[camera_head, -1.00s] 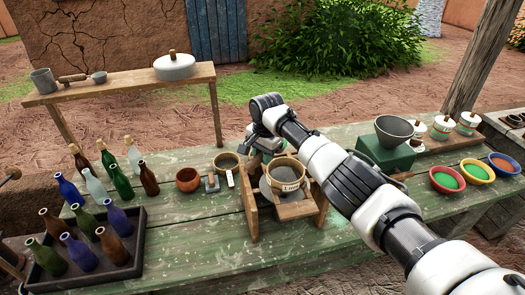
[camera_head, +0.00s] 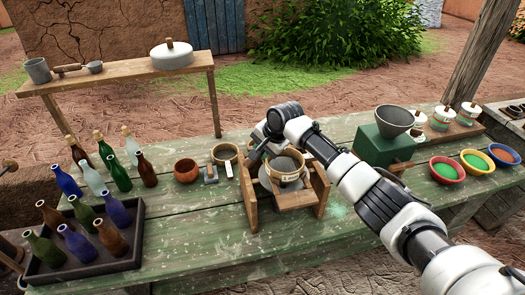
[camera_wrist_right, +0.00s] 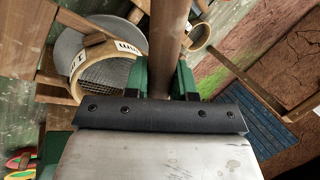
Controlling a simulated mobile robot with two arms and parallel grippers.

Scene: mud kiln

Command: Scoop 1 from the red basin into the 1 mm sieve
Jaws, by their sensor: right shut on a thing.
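The 1 mm sieve (camera_head: 291,178) is a round wooden ring with a white label, held in a wooden stand (camera_head: 252,205). In the right wrist view, the sieve (camera_wrist_right: 97,62) shows bare grey mesh in its visible part. The red basin (camera_head: 436,176) holds green powder at the table's right. My right gripper (camera_wrist_right: 163,75) is shut on a brown wooden handle (camera_wrist_right: 168,30), beside the sieve. The handle's far end is out of the wrist view, so a scoop bowl and its contents cannot be seen. In the head view my wrist hides the fingertips. My left gripper is not in view.
Yellow (camera_head: 466,167) and blue (camera_head: 494,158) basins stand beside the red one. A green box with a grey bowl (camera_head: 395,116) stands between them and the sieve. A terracotta pot (camera_head: 186,170) and another sieve (camera_head: 226,152) stand left. Several bottles fill the left end.

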